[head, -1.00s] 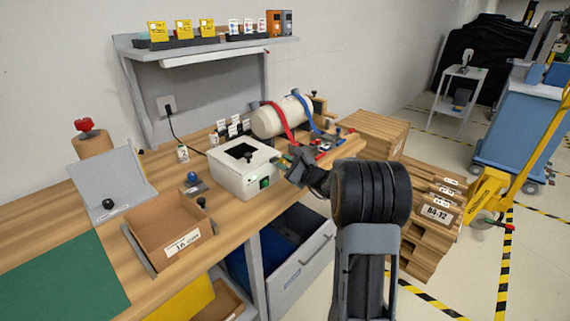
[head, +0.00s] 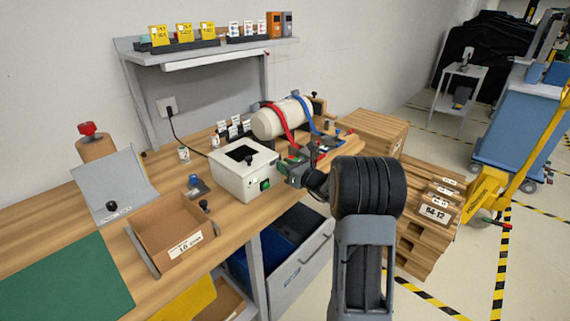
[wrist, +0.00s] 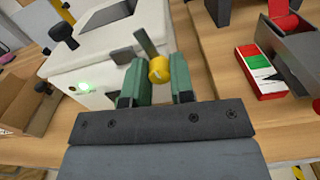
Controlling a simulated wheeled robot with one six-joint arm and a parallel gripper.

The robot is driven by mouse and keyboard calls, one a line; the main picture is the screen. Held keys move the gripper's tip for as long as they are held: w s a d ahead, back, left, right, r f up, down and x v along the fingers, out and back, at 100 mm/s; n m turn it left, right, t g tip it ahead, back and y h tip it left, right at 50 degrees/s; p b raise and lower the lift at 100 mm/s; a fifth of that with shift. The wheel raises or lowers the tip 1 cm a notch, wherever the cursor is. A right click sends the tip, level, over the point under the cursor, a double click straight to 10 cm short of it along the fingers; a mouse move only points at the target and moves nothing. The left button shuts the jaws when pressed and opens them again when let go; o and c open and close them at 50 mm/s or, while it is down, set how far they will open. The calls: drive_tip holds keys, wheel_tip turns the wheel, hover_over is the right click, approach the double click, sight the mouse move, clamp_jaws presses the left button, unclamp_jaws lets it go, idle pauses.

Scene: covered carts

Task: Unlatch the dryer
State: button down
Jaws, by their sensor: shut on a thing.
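The dryer is a white box (head: 232,181) with a dark opening in its top, standing on the wooden bench. A yellow latch knob (wrist: 159,70) with a grey lever (wrist: 147,43) sticks out at the dryer's side. My gripper (head: 287,165) is at the dryer's right side. In the wrist view its green fingers (wrist: 160,80) are on either side of the yellow knob and shut on it. The knob's far end is hidden.
A cardboard tray (head: 190,244) and a blue-topped knob (head: 195,181) are left of the dryer. A cream cylinder with red and blue straps (head: 270,123) lies behind it. A red, white and green block (wrist: 262,72) is right of my gripper.

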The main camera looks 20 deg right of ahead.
drive_tip(key=shift+m, duration=0.5)
drive_tip(key=shift+f, duration=0.1)
drive_tip(key=c, duration=1)
unclamp_jaws()
drive_tip(key=shift+s, duration=0.15)
drive_tip(key=v, duration=1.3)
drive_tip(key=shift+s+d, duration=0.15)
drive_tip(key=shift+s, duration=0.15)
